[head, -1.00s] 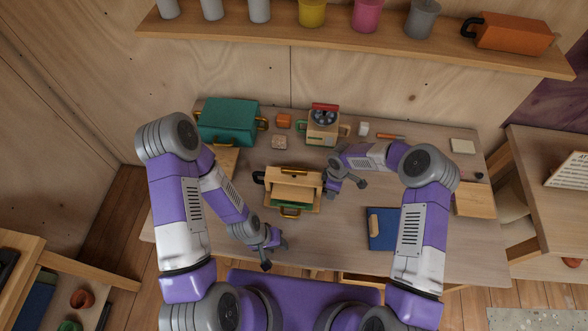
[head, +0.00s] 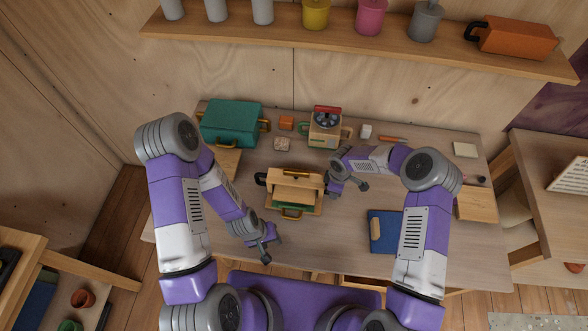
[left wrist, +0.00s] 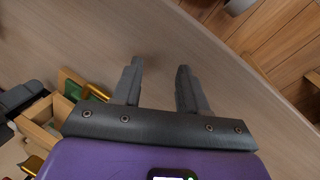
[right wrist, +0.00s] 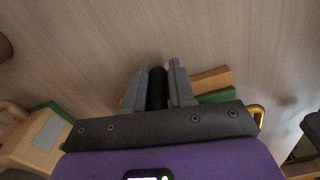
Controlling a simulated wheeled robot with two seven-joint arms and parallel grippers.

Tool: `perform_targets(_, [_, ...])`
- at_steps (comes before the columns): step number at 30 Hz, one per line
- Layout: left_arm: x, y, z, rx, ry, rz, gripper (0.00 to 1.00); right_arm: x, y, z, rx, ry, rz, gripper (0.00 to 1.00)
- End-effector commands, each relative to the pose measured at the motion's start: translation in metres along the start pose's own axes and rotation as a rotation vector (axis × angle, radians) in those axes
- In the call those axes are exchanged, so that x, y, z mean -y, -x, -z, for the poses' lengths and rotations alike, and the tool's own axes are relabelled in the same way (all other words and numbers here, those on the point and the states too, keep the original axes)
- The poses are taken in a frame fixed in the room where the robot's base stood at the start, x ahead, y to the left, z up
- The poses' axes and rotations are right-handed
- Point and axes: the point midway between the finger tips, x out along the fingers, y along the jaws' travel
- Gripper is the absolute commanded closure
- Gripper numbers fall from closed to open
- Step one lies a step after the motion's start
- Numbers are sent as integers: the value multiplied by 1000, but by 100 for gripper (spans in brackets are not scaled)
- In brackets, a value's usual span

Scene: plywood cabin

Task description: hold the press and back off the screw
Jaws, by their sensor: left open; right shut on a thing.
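The press (head: 312,186) is a small wooden frame with a green base, standing mid-table in the head view. A brass bar (head: 296,173) shows on its top and a brass handle (head: 291,215) at its front; I cannot tell which part is the screw. A black grip (head: 260,178) sticks out at its left. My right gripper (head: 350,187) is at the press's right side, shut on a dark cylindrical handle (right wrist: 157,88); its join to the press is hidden. My left gripper (head: 273,250) is open and empty, in front of the press. The press's corner (left wrist: 42,125) shows in the left wrist view.
A green case (head: 231,123) stands at the back left. A wooden device with a red top (head: 325,130) stands behind the press. A blue book (head: 384,231) lies at the front right. The table between the book and the press is clear.

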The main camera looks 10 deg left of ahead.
Motion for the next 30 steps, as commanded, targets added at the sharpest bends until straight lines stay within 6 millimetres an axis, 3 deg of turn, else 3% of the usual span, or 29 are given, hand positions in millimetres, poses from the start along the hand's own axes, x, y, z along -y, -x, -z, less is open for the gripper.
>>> perform_targets(7, [49, 19, 85, -206, 361, 139, 57, 0, 0, 0, 0, -2, 0, 100])
perform_targets(14, [59, 50, 160, -419, 631, 180, 57, 0, 0, 0, 0, -2, 0, 100])
perform_targets(21, [24, 86, 220, -586, 828, 179, 57, 0, 0, 0, 0, -2, 0, 100])
perform_targets(25, [-5, 106, 236, -620, 926, 184, 57, 0, 0, -1, 1, -3, 0, 100])
perform_targets(30, [-51, 130, 239, -588, 1054, 197, 57, 0, 0, -1, 1, -3, 0, 100])
